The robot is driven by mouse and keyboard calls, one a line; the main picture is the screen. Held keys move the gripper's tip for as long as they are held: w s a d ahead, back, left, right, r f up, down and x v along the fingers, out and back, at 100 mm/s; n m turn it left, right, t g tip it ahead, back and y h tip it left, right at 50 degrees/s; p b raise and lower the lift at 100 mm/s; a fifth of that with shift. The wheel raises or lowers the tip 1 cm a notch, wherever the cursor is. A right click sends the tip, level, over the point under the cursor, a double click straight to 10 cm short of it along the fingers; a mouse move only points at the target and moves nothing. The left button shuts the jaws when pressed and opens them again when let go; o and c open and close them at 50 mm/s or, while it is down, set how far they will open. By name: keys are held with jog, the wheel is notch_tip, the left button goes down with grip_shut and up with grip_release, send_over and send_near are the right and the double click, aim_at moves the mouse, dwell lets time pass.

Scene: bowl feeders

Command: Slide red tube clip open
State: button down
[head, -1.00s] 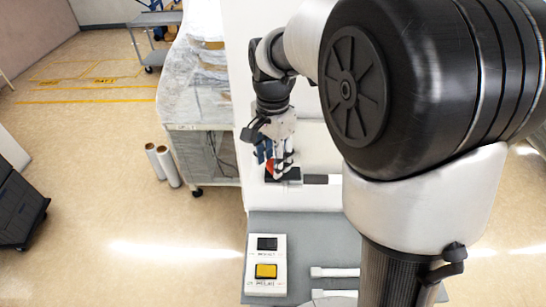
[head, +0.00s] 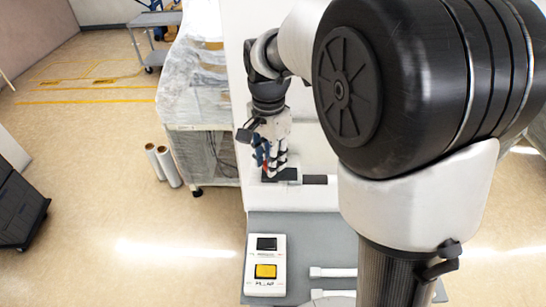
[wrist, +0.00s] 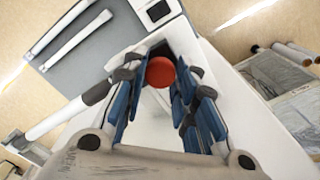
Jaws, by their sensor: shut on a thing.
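The red tube clip (wrist: 160,72) shows as a round red top between the tips of my gripper's fingers in the wrist view. My gripper (wrist: 157,85) has blue and black fingers on both sides of the clip and is shut on it. In the head view my gripper (head: 268,167) points down at a black track (head: 290,175) on a white surface. There the fingers hide nearly all of the red clip. How far the clip sits along the track cannot be told.
A white box with a black and a yellow button (head: 265,271) stands on the grey bench (head: 300,228) in front. White bars (head: 333,272) lie right of it. A plastic-wrapped cart (head: 203,150) stands left. White surface right of the gripper is clear.

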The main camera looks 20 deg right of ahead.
jog(key=a, duration=0.2)
jog(key=w+a, duration=0.1)
jog(key=shift+w+a+p, duration=0.15)
jog(key=shift+a+p, duration=0.15)
jog(key=shift+a, duration=0.1)
jog(key=shift+d, duration=0.2)
jog(key=c, duration=1.7)
grip_release()
jog(key=o, duration=0.4)
jog(key=shift+a, duration=0.25)
jog(key=shift+o, duration=0.3)
jog(key=shift+d, duration=0.1)
notch_tip(320, 180, up, 12)
jog(key=shift+d+f, duration=0.1)
